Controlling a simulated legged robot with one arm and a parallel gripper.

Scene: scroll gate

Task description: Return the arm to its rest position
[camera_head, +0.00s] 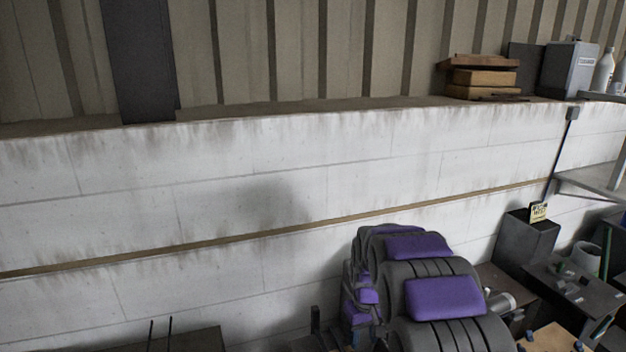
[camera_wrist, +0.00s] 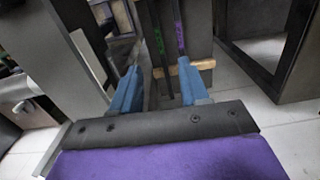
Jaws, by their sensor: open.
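My gripper (camera_wrist: 158,72) shows in the wrist view with two blue fingers spread apart. It is open, and I see nothing clamped between the fingers. Its dark mount and purple cover fill the bottom of that view. My arm (camera_head: 444,298), dark with purple pads, shows at the lower middle right of the head view, in front of the white wall. The fingers cannot be made out in the head view. Beyond the fingers, the wrist view shows dark upright strips (camera_wrist: 157,42) with green and purple marks and a short wooden bar (camera_wrist: 204,66).
A white block wall (camera_head: 150,200) runs behind my arm. Wooden blocks (camera_head: 484,78) and a grey box (camera_head: 568,70) sit on its ledge. A dark bin (camera_head: 525,245) and a cluttered table (camera_head: 575,290) stand at the right. Dark frames (camera_wrist: 285,60) flank the wrist view's pale floor.

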